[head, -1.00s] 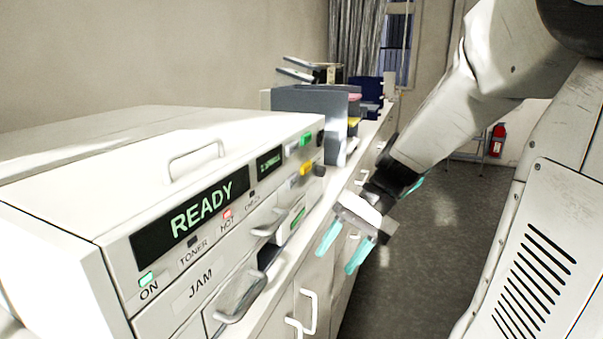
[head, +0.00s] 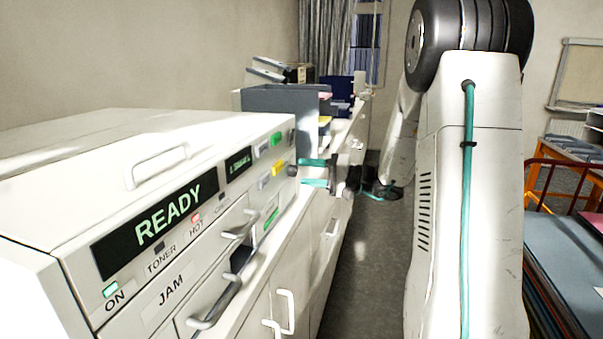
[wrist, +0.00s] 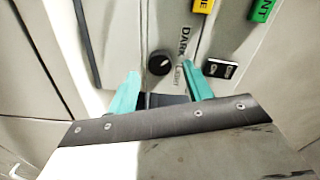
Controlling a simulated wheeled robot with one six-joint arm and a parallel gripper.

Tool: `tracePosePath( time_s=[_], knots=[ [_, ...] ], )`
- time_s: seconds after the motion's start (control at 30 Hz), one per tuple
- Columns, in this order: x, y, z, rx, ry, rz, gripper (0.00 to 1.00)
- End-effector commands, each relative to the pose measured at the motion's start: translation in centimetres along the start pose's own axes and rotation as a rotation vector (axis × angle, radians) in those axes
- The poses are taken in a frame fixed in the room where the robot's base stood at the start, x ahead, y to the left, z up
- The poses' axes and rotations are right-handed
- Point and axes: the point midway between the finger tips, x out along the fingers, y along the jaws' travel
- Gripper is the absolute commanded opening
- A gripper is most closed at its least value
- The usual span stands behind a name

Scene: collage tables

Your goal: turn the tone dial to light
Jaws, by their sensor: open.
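The tone dial (wrist: 160,62) is a round black knob on the machine's pale front panel in the wrist view. DARK is printed above and right of it, LIGHT below and right, partly hidden by a finger. A pale mark shows on the knob; its exact setting is hard to read. In the head view the dial (head: 291,170) is a small dark knob at the panel's right end. My gripper (head: 305,172) is open, its teal fingertips pointing at the dial from the right. In the wrist view the fingertips lie either side below the knob, apparently not touching it.
The machine also has a READY display (head: 165,222), a yellow button (head: 278,168), a green button (head: 277,139) and drawer handles. A black switch (wrist: 220,68) sits right of the dial. Grey trays (head: 285,100) stand behind. The floor aisle (head: 352,260) is clear.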

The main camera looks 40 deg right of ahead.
Motion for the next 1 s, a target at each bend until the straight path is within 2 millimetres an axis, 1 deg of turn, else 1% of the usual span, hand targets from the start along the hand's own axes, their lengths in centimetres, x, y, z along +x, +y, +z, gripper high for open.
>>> tracePosePath(
  time_s=[0.03,0.2,0.47,0.5,0.57,0.6,0.63,0.67,1.0],
  knots=[
    [0.8,0.0,0.1,0.0,-0.003,0.0,0.51],
    [2.1,0.0,0.0,0.001,-0.002,0.0,0.51],
    [2.3,0.0,0.0,0.002,0.0,0.001,0.51],
    [2.3,0.0,0.0,0.002,0.0,0.001,0.48],
    [2.2,0.0,0.0,0.002,0.0,0.001,0.31],
    [2.2,0.0,0.0,0.002,0.0,0.001,0.2],
    [2.2,0.0,0.0,0.002,0.0,0.001,0.12],
    [2.2,0.0,0.0,0.002,0.0,0.001,0.06],
    [2.2,0.1,0.0,0.034,0.0,0.002,0.06]
  ],
)
